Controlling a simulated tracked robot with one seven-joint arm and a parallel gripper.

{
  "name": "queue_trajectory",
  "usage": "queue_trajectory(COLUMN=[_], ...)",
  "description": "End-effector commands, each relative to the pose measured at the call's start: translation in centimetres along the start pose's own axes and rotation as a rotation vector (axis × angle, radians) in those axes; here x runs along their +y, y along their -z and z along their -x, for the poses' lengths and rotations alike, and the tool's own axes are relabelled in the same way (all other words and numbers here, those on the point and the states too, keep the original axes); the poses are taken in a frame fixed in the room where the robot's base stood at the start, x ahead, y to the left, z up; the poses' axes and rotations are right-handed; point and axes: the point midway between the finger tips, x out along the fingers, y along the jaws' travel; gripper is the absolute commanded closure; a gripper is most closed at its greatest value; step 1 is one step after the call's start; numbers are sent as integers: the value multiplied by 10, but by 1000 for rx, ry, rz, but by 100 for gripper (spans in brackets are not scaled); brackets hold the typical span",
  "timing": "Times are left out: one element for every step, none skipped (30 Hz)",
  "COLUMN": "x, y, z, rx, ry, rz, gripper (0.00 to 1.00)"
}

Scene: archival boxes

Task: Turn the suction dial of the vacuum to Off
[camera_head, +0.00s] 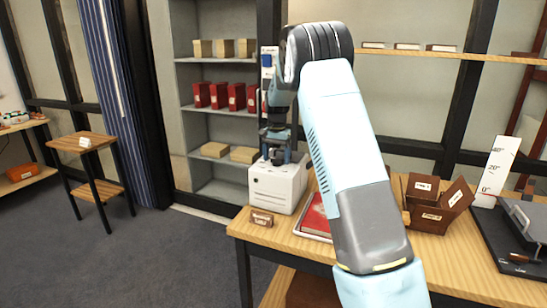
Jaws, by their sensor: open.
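The vacuum appears to be the white box-shaped unit (270,190) with dark marks on its front, standing at the left end of the wooden table. My gripper (280,157) is at the top of this unit, pointing down, with its dark fingers apart. The suction dial is not clear in this view; the fingers and the dark parts around them cover the top of the unit. I cannot tell whether the fingers touch the dial or stand around it.
A small wooden sign (261,218) stands in front of the unit. A red book (316,217) lies to its right, partly behind my arm. Brown boxes (437,209), a white angle scale (494,172) and a dark board (492,262) are further right. Grey shelves (217,117) stand behind.

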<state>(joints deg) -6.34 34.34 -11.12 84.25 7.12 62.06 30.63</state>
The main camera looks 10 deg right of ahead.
Motion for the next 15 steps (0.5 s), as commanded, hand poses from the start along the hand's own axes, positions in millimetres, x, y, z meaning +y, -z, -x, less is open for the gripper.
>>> queue_trajectory(x=[0, 0, 0, 0, 0, 0, 0, 0, 0, 0, 0, -1, -1, 0, -1], y=[0, 0, 0, 0, 1, 1, 1, 1, 1, 1, 1, 1, 2, 1, 2], z=[0, 1, 2, 4, 6, 10, 14, 18, 25, 30, 36, 43, 50, 55, 63], rx=[0, 0, 0, 1, 1, 2, 2, 2, 3, 3, 2, 3, 3, 2, 2], ry=[0, 0, 0, 0, 0, 1, 1, 1, 2, 2, 2, 2, 2, 2, 2], rz=[0, 0, 0, 0, 0, 0, 0, 0, 0, 0, 0, 0, 0, 0, 0], gripper=[19, 19, 19, 19, 19, 19, 19, 19, 19, 19, 19, 19, 19, 19, 19])
